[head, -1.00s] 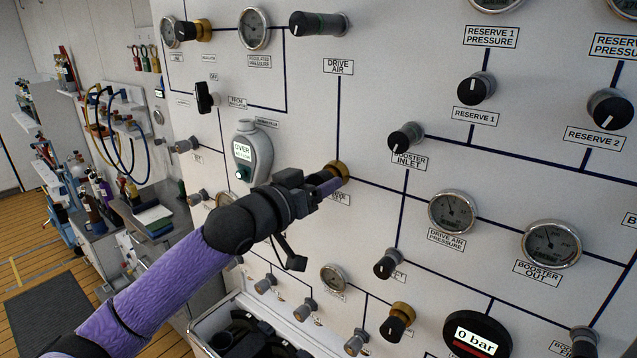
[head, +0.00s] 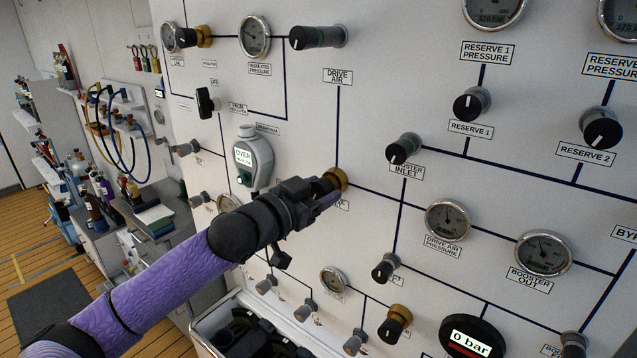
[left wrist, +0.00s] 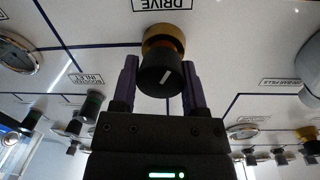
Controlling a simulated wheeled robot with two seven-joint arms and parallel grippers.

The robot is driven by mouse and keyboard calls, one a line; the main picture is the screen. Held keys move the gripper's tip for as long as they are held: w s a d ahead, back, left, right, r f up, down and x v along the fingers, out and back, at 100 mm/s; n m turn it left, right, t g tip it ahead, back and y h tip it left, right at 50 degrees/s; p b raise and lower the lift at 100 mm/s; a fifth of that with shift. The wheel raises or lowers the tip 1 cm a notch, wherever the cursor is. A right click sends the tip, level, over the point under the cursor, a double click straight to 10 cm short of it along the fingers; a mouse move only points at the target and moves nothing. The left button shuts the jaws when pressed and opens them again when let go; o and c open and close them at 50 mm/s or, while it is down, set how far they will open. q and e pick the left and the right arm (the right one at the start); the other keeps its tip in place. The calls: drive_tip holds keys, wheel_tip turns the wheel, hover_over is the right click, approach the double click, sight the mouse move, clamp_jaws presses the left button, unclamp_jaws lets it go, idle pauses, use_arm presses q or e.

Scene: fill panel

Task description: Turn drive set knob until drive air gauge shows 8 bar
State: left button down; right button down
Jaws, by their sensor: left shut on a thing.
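The drive set knob (head: 320,186) is black with a brass collar (head: 339,179) on the panel, on the line below the "DRIVE AIR" label. My left gripper (head: 327,193) is shut on it, largely hiding it in the head view. In the left wrist view the black knob (left wrist: 160,78) with its white mark sits between the two purple fingers of my left gripper (left wrist: 160,66). The drive air gauge (head: 447,221), labelled "DRIVE AIR PRESSURE", is to the right; its needle is too small to read exactly. My right gripper is not in view.
The booster inlet knob (head: 403,148) and a grey-collared knob (head: 385,267) stick out right of my gripper. A grey device reading "OVER" (head: 253,157) hangs above my forearm. A round "0 bar" display (head: 472,337) sits at the lower right.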

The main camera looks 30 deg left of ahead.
use_arm(q)
drive_tip(key=m+p, duration=0.2)
drive_tip(key=m, duration=0.2)
drive_tip(key=shift+r, duration=0.1)
drive_tip(key=shift+m+p, duration=0.6)
drive_tip(key=shift+m, duration=1)
drive_tip(key=shift+y, duration=0.3)
drive_tip(key=shift+c, duration=0.5)
unclamp_jaws()
drive_tip(key=shift+s+f, duration=0.25)
drive_tip(key=s+a+b, duration=0.1)
drive_tip(key=s, duration=0.8)
drive_tip(key=shift+s+r, duration=0.2)
drive_tip(key=shift+r, duration=0.2)
